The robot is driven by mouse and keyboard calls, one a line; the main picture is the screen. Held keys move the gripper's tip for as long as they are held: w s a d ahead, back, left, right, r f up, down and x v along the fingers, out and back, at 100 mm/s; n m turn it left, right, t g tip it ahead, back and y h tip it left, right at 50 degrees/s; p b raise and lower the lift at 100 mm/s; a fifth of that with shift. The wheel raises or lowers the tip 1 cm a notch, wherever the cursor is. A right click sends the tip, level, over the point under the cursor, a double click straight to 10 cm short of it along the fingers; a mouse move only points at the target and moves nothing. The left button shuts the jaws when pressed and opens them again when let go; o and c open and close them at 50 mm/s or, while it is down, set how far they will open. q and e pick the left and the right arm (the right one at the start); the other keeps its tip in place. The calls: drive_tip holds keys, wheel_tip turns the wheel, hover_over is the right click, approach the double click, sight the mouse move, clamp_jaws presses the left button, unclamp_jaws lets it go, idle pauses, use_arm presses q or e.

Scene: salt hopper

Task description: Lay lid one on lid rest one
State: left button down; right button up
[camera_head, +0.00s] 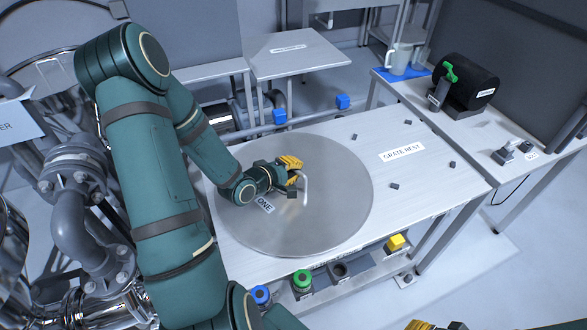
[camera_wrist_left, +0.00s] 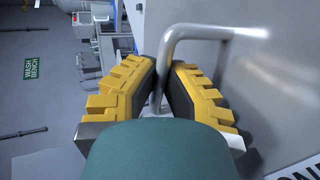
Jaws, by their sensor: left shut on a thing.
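Lid one (camera_head: 325,215) is a large round steel disc marked ONE, lying about level over the left part of a pale bench. I cannot tell whether it touches the bench top. My left gripper (camera_head: 293,172) is shut on the lid's bent-rod handle (camera_head: 304,185). In the left wrist view the handle (camera_wrist_left: 185,32) passes between the yellow-padded fingers (camera_wrist_left: 163,95). Lid rest one is not identifiable; the lid covers that part of the bench. Only yellow tips of my right gripper (camera_head: 430,325) show at the bottom edge; its state is unclear.
The bench's right part, with a GRATE REST sign (camera_head: 402,152) and several small dark blocks, is otherwise bare. A low shelf holds a blue-ringed part (camera_head: 261,295), a green-ringed one (camera_head: 302,279) and a yellow block (camera_head: 396,242). Pipes (camera_head: 75,220) stand left. Another table (camera_head: 300,55) stands behind.

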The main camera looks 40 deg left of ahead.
use_arm(q)
drive_tip(key=shift+f, duration=0.1)
drive_tip(key=c, duration=1.1)
unclamp_jaws()
drive_tip(key=shift+o, duration=0.2)
drive_tip(key=shift+f, duration=0.1)
drive_tip(key=v, duration=0.7)
drive_tip(key=shift+s, duration=0.25)
drive_tip(key=shift+r, duration=0.25)
